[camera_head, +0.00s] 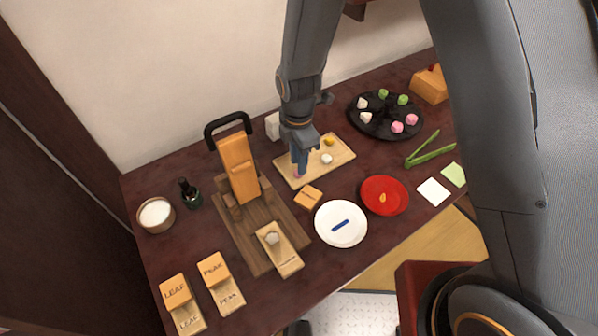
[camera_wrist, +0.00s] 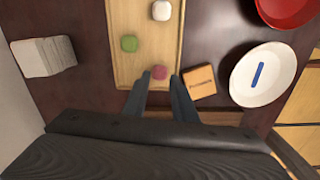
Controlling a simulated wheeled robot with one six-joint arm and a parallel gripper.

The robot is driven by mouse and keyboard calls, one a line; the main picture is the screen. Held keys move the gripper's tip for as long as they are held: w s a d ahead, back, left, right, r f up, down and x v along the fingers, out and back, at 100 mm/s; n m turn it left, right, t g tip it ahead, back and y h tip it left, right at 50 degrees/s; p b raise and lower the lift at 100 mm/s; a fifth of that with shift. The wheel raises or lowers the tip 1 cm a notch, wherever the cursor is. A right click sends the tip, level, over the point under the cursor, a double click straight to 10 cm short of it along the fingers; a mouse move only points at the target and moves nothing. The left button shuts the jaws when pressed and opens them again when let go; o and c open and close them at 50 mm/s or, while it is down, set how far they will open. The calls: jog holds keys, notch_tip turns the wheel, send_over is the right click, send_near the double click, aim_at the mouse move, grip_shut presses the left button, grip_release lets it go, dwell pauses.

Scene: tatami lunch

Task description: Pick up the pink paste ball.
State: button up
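Other pink balls (camera_head: 397,127) lie on the black round plate (camera_head: 362,131).
A small wooden block (camera_wrist: 199,80) stands close right of the fingers. A white plate (camera_head: 322,232) and red plate (camera_head: 369,205) lie nearby. A wooden press (camera_head: 240,170) stands left.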

jog(key=shift+w+f+p, duration=0.1)
jog(key=shift+f+p, duration=0.25)
jog(key=shift+f, duration=1.2)
jog(key=shift+c, duration=0.3)
grip_shut()
jog(key=shift+r, duration=0.15)
